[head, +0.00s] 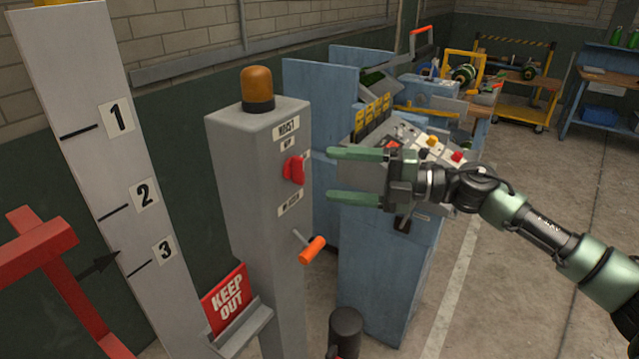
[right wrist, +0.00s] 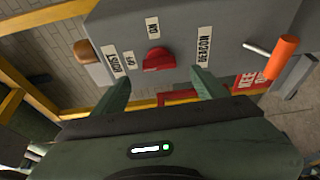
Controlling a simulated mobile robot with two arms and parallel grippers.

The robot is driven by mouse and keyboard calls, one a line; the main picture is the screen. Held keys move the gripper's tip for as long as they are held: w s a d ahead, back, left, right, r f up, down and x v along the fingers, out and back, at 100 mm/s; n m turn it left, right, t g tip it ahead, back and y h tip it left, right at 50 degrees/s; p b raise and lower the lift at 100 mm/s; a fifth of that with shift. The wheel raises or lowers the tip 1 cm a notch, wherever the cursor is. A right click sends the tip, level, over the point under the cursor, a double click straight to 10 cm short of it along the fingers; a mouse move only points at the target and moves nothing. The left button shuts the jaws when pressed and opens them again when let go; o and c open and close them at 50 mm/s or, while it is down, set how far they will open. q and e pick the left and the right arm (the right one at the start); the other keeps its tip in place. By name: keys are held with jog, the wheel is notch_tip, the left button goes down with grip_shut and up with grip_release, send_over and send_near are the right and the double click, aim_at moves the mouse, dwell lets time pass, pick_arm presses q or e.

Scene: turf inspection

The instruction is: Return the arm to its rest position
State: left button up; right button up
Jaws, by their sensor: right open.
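My right gripper (head: 335,179) is open and empty, its two green fingers pointing left toward the grey hoist post (head: 262,190). A gap shows between the fingers. In the head view the fingertips are just right of the post's red knob (head: 294,169). In the right wrist view the open fingers (right wrist: 160,92) lie below the red knob (right wrist: 158,58), apart from it. The right arm reaches in from the right edge of the head view. My left gripper does not show.
The post carries an amber beacon (head: 257,88), an orange-handled lever (head: 312,250) and a red KEEP OUT sign (head: 228,298) in a holder. A blue machine with a control panel (head: 440,150) stands behind my gripper. A numbered board (head: 105,150) is at left. Open floor (head: 540,180) lies right.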

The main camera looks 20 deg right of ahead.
jog(key=shift+s+d, duration=0.3)
jog(key=shift+d, duration=0.25)
